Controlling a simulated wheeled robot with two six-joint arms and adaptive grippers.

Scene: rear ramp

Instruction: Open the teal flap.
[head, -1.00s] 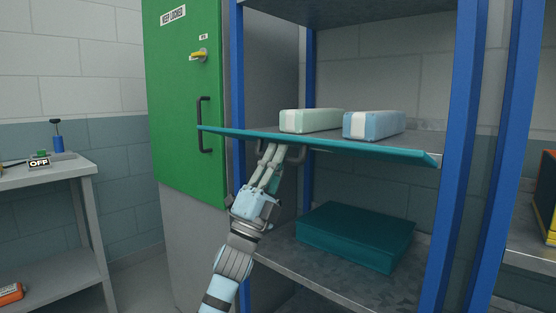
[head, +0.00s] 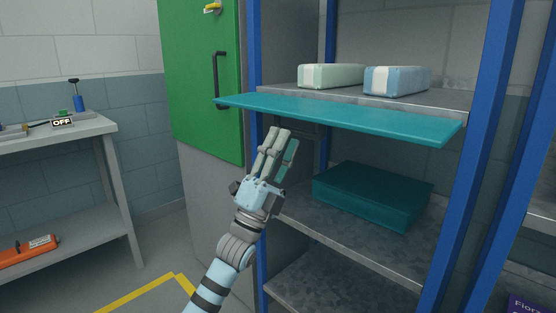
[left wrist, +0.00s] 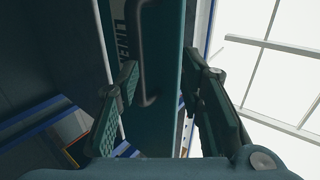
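The teal flap (head: 345,117) juts out level, or nearly so, at the height of the upper shelf. A dark bar handle shows on its underside in the left wrist view (left wrist: 147,60), beside a partly hidden label reading "LINEN". My left gripper (head: 280,138) is just below the flap's left part, fingers pointing up. Its two fingers are spread apart with nothing held between them. In the left wrist view the gripper (left wrist: 165,85) has the flap (left wrist: 168,100) ahead, between the fingers in the picture. I cannot tell whether a finger touches it. My right gripper is not in view.
A pale green pack (head: 331,76) and a blue pack (head: 397,80) lie on the upper shelf behind the flap. A dark teal box (head: 372,195) sits on the shelf below. Blue posts (head: 455,180) frame the rack. A green door (head: 203,90) stands left.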

